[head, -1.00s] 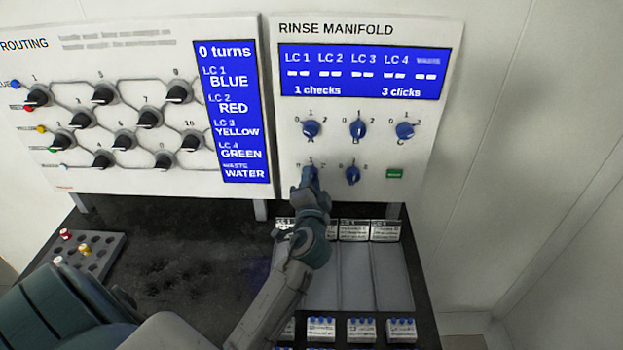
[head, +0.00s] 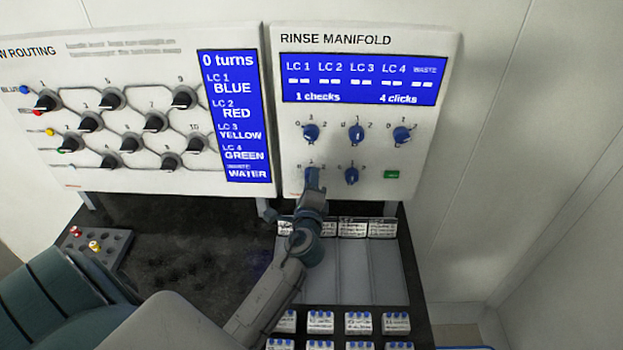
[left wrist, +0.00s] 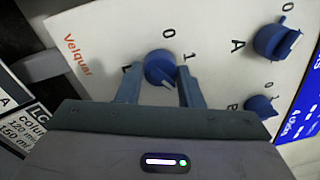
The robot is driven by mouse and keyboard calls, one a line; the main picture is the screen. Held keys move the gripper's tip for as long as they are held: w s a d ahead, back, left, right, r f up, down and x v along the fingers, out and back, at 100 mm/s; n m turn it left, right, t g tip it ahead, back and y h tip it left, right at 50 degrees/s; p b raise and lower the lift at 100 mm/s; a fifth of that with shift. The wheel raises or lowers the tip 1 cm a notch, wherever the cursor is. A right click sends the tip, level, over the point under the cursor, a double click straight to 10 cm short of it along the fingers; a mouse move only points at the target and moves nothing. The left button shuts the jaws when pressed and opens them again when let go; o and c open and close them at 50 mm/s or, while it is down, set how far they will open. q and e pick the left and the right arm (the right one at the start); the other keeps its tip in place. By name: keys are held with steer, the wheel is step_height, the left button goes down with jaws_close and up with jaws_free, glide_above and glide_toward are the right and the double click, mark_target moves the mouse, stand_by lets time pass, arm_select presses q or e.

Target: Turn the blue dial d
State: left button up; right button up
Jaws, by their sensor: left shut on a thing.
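The blue dial d (left wrist: 160,66) is the lower left dial on the rinse manifold panel (head: 420,150). In the left wrist view it sits between the two fingers of my left gripper (left wrist: 157,82), with the numbers 0 and 1 beside it. The left gripper is shut on the dial. In the head view my left gripper (head: 313,180) covers most of the dial. The manifold display (head: 360,78) reads 1 checks and 4 clicks. My right gripper is not in view.
Other blue dials stand close by: one above (head: 311,132), one to the right (head: 351,175). A green button (head: 391,175) is further right. The routing panel (head: 100,175) with black knobs is at left. Labelled trays (head: 385,270) and a grey rack (head: 118,245) lie below.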

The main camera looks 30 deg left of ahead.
arm_select(q)
steer(key=shift+r+m, duration=0.15)
steer(key=shift+m, duration=0.25)
steer(key=o, duration=1)
steer(key=shift+a, duration=0.1)
steer(key=shift+c, duration=0.2)
steer(key=shift+w, duration=0.1)
steer(key=b+v, duration=0.4)
steer(key=v, duration=0.6)
steer(key=shift+s, duration=0.35)
steer(key=shift+d+f, duration=0.25)
